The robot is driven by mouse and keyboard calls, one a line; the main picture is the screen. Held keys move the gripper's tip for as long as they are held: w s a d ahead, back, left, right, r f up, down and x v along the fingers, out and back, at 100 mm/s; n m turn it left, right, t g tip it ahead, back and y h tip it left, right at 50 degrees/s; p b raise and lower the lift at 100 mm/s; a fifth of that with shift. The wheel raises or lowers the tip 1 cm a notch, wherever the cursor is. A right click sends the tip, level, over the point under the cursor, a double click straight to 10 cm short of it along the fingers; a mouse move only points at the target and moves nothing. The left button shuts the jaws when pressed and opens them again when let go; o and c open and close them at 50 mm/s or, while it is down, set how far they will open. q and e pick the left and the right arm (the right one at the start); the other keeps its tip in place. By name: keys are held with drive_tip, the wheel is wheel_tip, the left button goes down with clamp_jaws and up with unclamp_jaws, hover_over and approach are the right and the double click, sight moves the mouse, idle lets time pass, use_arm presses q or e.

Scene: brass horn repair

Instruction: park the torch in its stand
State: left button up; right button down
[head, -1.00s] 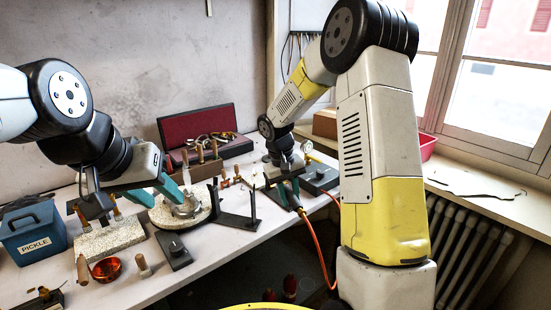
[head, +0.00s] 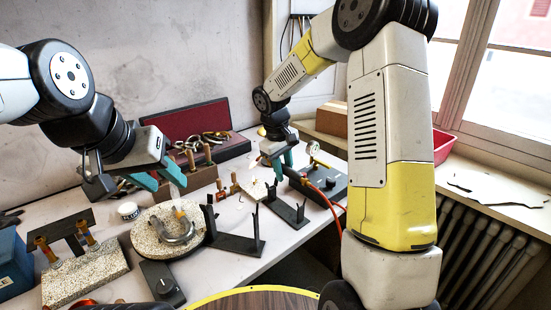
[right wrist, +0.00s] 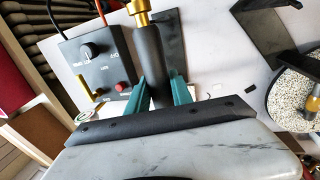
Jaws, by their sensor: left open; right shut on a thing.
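The torch (right wrist: 152,62), with a dark handle and brass fitting, is held between the teal fingers of my right gripper (right wrist: 158,92). In the head view the right gripper (head: 283,163) is at the back right of the bench. An orange hose (head: 322,196) trails right from it. Two black stands with upright posts are near: one (head: 290,213) just in front of the right gripper, another (head: 236,243) further left. I cannot tell which is the torch's. My left gripper (head: 160,180) is open and empty above a curved metal piece (head: 178,233) on a round speckled pad (head: 145,237).
A black control box (head: 322,183) with a knob stands right of the right gripper. Wood-handled tools in a block (head: 200,178), an open red-lined case (head: 195,122) and a speckled block (head: 85,277) crowd the bench. Some white bench top is clear around the stands.

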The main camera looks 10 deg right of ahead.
drive_tip(key=shift+f, duration=4.2)
drive_tip(key=shift+f, duration=0.1)
drive_tip(key=c, duration=0.6)
unclamp_jaws()
drive_tip(key=shift+r, duration=4.05)
